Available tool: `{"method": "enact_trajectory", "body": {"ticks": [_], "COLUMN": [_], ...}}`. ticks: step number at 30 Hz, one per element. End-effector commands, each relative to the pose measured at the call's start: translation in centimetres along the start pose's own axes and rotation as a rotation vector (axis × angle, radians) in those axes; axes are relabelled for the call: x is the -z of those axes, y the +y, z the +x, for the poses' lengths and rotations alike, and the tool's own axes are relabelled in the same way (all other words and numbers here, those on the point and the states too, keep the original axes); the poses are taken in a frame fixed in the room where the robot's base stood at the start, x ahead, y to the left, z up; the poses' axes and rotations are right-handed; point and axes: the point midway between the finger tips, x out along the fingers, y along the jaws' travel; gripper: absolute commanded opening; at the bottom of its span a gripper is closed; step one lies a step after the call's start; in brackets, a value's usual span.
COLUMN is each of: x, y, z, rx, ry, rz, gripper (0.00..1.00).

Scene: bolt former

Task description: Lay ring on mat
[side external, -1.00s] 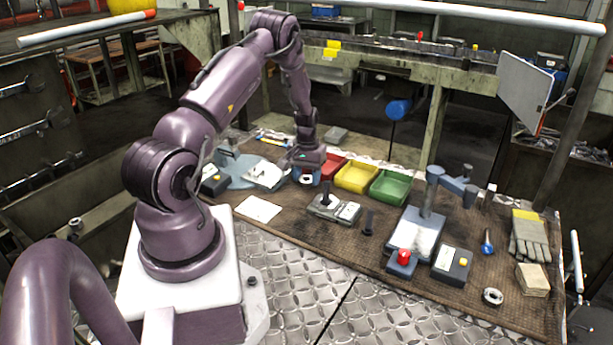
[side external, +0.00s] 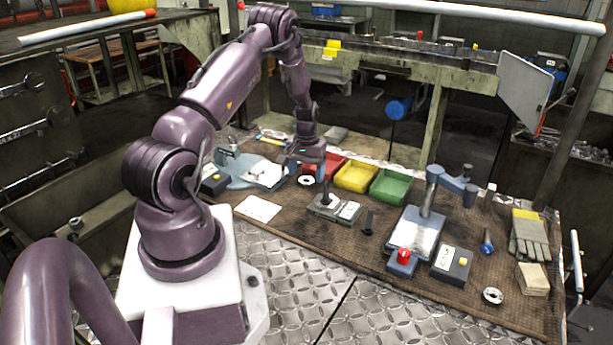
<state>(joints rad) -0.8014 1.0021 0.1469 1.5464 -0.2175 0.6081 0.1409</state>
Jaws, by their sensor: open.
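A small pale ring (side external: 306,181) with a dark centre lies near the front of the red bin. A second similar ring (side external: 492,296) lies at the near right edge of the bench. My gripper (side external: 308,169) is open, just above the first ring and apart from it, with nothing seen between its fingers. A brown woven mat (side external: 345,254) covers the bench top, and a white flat sheet (side external: 259,209) lies on it at the left. I cannot tell which of these the task calls the mat.
Red (side external: 331,165), yellow (side external: 356,177) and green (side external: 389,187) bins stand behind. A grey fixture with a dark peg (side external: 326,200) and a dark upright bolt (side external: 368,222) stand right of my gripper. A blue-grey press (side external: 430,200) and gloves (side external: 528,238) are farther right.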

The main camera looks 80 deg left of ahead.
Motion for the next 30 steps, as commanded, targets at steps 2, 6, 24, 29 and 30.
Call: {"method": "enact_trajectory", "body": {"ticks": [2,6,24,29,30], "x": [0.0,0.1,-2.2,-7.9,-9.7], "y": [0.0,0.1,5.4,11.6,12.8], "z": [-1.8,-5.0,-16.4,-23.5,-25.0], "rx": [0.0,0.0,-0.033,-0.08,-0.091], "ry": [0.004,0.005,0.064,0.146,0.166], "rz": [0.0,0.002,0.111,0.278,0.323], "gripper": [0.73,0.73,0.73,0.73,0.73]}}
